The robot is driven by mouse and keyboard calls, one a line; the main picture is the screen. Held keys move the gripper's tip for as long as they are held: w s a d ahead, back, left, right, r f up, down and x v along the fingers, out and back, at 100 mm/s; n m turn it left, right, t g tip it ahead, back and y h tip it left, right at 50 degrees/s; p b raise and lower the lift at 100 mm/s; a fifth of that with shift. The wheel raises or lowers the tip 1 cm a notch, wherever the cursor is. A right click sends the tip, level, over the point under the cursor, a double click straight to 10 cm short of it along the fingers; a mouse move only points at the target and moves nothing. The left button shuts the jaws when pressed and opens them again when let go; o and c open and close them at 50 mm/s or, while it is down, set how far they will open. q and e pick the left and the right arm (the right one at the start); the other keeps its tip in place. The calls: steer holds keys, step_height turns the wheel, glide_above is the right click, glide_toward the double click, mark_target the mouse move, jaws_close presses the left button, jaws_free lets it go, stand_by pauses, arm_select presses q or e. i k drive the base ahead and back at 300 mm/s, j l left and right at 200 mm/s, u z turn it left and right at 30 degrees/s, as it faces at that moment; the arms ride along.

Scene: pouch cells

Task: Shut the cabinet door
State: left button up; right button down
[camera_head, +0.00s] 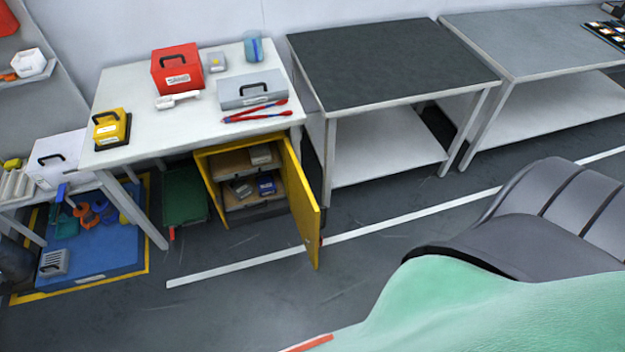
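The yellow cabinet (215,183) stands on the floor under the white workbench. Its yellow door (300,200) is open, swung outward from the right side toward me. Inside are shelves with several small items, among them a blue box (266,184) and grey boxes (242,188). The door's outer face is mostly turned away to the right. Neither of my grippers shows in the head view.
A white workbench (140,125) holds toolboxes above the cabinet. A dark-topped table (390,60) stands to its right. A blue platform (110,250) with tools lies at left. Grey floor (230,310) with a white line is clear before the door.

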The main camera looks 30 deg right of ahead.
mark_target(306, 210)
steer(key=l, duration=0.85)
steer(key=i+l, duration=0.1)
steer(key=l, duration=0.7)
steer(key=k+l, duration=0.2)
steer(key=l, duration=0.25)
